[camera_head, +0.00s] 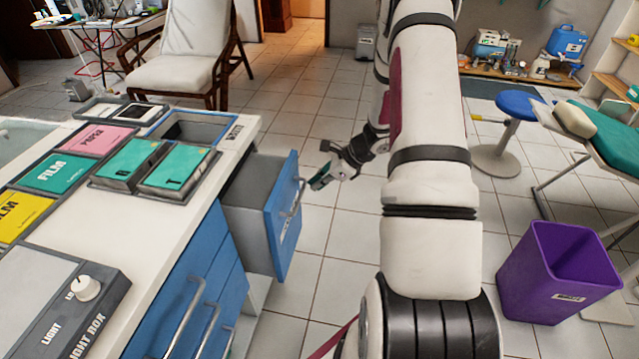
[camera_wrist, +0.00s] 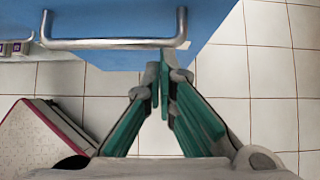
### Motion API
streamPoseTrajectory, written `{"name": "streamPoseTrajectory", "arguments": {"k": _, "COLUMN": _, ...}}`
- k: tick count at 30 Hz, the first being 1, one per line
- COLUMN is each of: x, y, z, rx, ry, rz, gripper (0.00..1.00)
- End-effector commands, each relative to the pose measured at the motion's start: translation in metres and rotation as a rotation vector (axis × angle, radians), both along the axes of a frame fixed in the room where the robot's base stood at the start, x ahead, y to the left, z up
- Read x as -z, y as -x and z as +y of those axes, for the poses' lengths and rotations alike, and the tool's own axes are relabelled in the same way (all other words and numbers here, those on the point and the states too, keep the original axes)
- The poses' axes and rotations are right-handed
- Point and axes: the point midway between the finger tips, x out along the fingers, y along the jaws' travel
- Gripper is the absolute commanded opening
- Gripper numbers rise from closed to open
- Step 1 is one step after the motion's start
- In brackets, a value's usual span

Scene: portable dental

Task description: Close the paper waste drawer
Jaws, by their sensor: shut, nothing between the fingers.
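The paper waste drawer (camera_head: 283,220) is a blue-fronted grey drawer that stands pulled out from the right side of the counter. Its front has a metal bar handle (camera_head: 298,197) and a pale label too small to read. In the wrist view the blue drawer front (camera_wrist: 120,20) fills the top, with the handle (camera_wrist: 112,44) across it. My gripper (camera_head: 318,182) is shut and empty, just to the right of the drawer front. In the wrist view its green fingertips (camera_wrist: 164,88) are together below the right end of the handle. I cannot tell whether they touch the drawer.
The white counter (camera_head: 180,240) carries colored labelled boxes and a light box (camera_head: 65,310). More closed blue drawers (camera_head: 190,300) sit below it. A purple bin (camera_head: 555,275) and a blue stool (camera_head: 518,105) stand to the right. Tiled floor (camera_head: 330,250) is clear around my gripper.

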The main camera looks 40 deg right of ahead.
Motion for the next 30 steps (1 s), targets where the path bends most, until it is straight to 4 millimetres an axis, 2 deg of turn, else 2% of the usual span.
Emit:
{"name": "streamPoseTrajectory", "arguments": {"k": 4, "x": 0.001, "y": -0.017, "z": 0.013, "rx": -0.005, "ry": 0.0, "rz": -0.003, "gripper": 0.0}}
{"name": "streamPoseTrajectory", "arguments": {"k": 12, "x": 0.002, "y": -0.074, "z": 0.058, "rx": -0.007, "ry": 0.001, "rz": -0.002, "gripper": 0.0}}
{"name": "streamPoseTrajectory", "arguments": {"k": 15, "x": 0.002, "y": -0.087, "z": 0.069, "rx": -0.004, "ry": 0.001, "rz": -0.001, "gripper": 0.0}}
{"name": "streamPoseTrajectory", "arguments": {"k": 19, "x": 0.001, "y": -0.095, "z": 0.075, "rx": -0.001, "ry": 0.0, "rz": 0.0, "gripper": 0.0}}
{"name": "streamPoseTrajectory", "arguments": {"k": 30, "x": 0.0, "y": -0.096, "z": 0.075, "rx": -0.001, "ry": -0.001, "rz": -0.001, "gripper": 0.0}}
